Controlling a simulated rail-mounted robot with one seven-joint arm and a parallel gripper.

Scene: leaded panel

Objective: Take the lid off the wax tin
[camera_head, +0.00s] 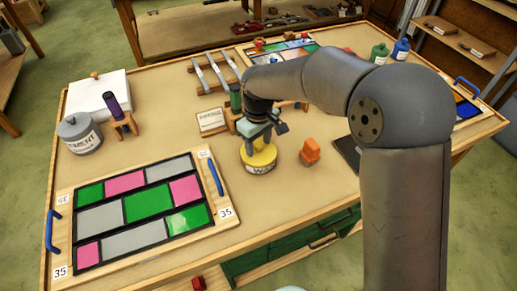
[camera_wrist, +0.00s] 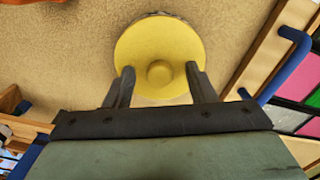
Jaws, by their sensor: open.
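The wax tin (camera_head: 259,167) stands upright on the table, with a label on its side. Its round yellow lid (camera_head: 260,153) sits on top, and in the wrist view the lid (camera_wrist: 158,45) shows a round knob (camera_wrist: 159,73) in its middle. My gripper (camera_head: 257,141) is directly above the tin, pointing down. In the wrist view my gripper (camera_wrist: 156,78) is open, with one finger on each side of the knob and a gap to it on both sides. I cannot tell the exact height of the fingertips over the lid.
An orange block (camera_head: 311,150) stands right of the tin. A leaded panel (camera_head: 140,215) with blue handles lies left. A grey cement tin (camera_head: 80,133), a white box (camera_head: 98,97) and a small sign (camera_head: 211,121) stand behind it. A dark flat pad (camera_head: 346,153) lies at right.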

